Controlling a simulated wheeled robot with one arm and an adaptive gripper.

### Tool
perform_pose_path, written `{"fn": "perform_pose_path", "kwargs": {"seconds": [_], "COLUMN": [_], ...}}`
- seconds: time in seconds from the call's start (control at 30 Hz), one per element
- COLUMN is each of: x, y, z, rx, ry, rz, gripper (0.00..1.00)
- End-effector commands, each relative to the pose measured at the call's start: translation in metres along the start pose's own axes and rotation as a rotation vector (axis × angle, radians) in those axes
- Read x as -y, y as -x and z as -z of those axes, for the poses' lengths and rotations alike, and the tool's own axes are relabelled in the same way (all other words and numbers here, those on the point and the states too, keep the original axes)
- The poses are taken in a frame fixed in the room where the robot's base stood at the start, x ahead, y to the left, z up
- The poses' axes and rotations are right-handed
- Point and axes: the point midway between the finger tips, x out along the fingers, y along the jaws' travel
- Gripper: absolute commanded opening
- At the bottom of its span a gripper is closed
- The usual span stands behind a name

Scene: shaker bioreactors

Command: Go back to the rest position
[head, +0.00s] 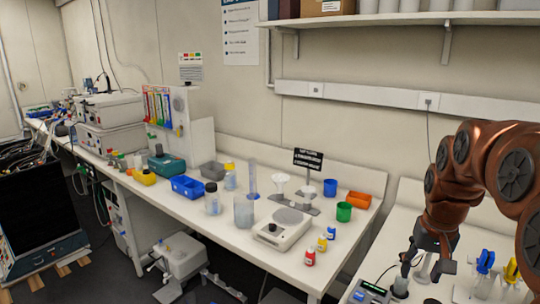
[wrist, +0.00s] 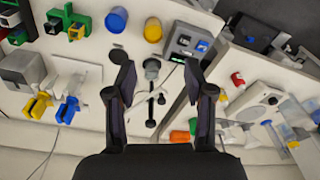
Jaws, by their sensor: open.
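My gripper (head: 432,266) hangs from my copper-coloured arm at the right of the head view, above the right-hand bench. In the wrist view my gripper (wrist: 163,85) has its two dark fingers spread wide apart, with nothing held between them. Below the gap are a small grey knobbed piece (wrist: 152,70) and thin dark rods on the white bench top. They appear lower than the fingertips, and I cannot tell how far. A meter with a lit display (head: 370,292) stands at the bench's front; it also shows in the wrist view (wrist: 186,42).
Blue (head: 485,261) and yellow (head: 512,271) clamp-like pieces stand right of my gripper. A shelf (head: 400,19) runs above.

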Motion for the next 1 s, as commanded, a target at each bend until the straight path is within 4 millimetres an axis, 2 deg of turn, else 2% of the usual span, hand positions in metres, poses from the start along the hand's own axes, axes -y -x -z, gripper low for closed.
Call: {"fn": "perform_pose_path", "kwargs": {"seconds": [0.03,0.1,0.3,0.5,0.7,0.83,1.0], "x": [0.012,0.025,0.052,0.066,0.067,0.064,0.062], "y": [-0.001,-0.004,-0.013,-0.028,-0.044,-0.052,-0.057], "z": [-0.019,-0.043,-0.114,-0.187,-0.254,-0.282,-0.298], "rx": [0.016,0.038,0.099,0.160,0.218,0.242,0.256], "ry": [0.027,0.057,0.136,0.206,0.261,0.283,0.293], "rz": [0.001,0.001,0.001,-0.009,-0.021,-0.026,-0.029], "gripper": [0.53,0.53,0.53,0.53,0.53,0.53,0.53]}}
